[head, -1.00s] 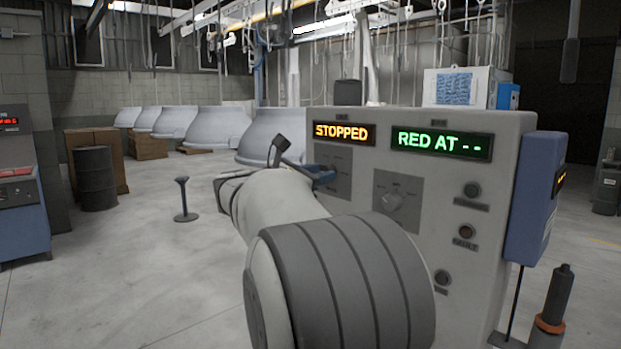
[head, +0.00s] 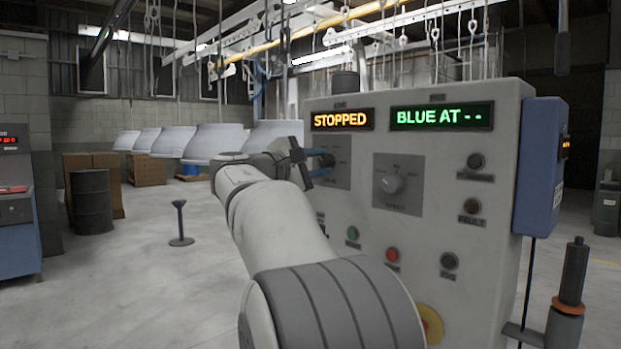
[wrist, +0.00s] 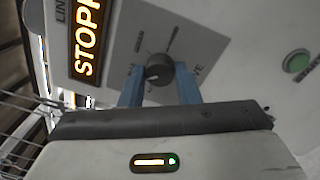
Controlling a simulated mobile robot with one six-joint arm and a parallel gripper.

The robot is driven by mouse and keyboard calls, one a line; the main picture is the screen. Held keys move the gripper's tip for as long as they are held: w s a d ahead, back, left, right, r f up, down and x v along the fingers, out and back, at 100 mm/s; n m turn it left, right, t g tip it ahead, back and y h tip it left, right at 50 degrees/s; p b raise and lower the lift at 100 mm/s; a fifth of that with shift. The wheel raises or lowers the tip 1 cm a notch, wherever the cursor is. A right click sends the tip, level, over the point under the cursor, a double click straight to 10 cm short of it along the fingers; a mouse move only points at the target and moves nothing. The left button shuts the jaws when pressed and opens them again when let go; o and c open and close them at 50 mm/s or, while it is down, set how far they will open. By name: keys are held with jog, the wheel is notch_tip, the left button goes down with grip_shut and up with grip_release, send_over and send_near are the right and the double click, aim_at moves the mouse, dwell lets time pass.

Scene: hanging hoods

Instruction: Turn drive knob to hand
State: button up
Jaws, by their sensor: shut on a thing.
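The drive knob (wrist: 158,70) is a small dark round knob on a grey plate in the wrist view. My gripper (wrist: 160,84) has one blue finger on each side of it and is shut on it. A light mark shows on the knob's face; the labels around it are too blurred to read fully. In the head view my gripper (head: 322,164) is at the grey plate (head: 343,178) under the orange STOPPED display (head: 343,120); the fingers hide the knob there.
A second knob (head: 391,183) sits right of my gripper on the control panel (head: 440,150), below a green display (head: 441,116) reading BLUE AT. Green (head: 352,233) and red (head: 392,255) buttons and a yellow-ringed button (head: 430,324) lie lower. Open floor is left.

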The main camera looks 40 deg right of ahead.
jog(key=m+b, duration=0.5)
jog(key=m, duration=0.2)
jog(key=shift+f+g, duration=0.15)
jog(key=shift+g, duration=0.25)
jog(key=m+b, duration=0.4)
jog(key=m, duration=0.2)
jog(key=shift+d+m, duration=0.1)
jog(key=shift+m, duration=0.2)
jog(key=m+b, duration=0.2)
jog(key=m, duration=0.4)
jog(key=shift+w+m+g+b, duration=0.15)
jog(key=shift+m+g+b, duration=0.15)
jog(key=shift+b, duration=0.1)
jog(key=m+b, duration=0.1)
jog(key=m, duration=0.5)
jog(key=shift+r, duration=0.2)
jog(key=o, duration=1)
jog(key=shift+f+b, duration=0.1)
jog(key=shift+b, duration=0.2)
jog(key=shift+w, duration=0.1)
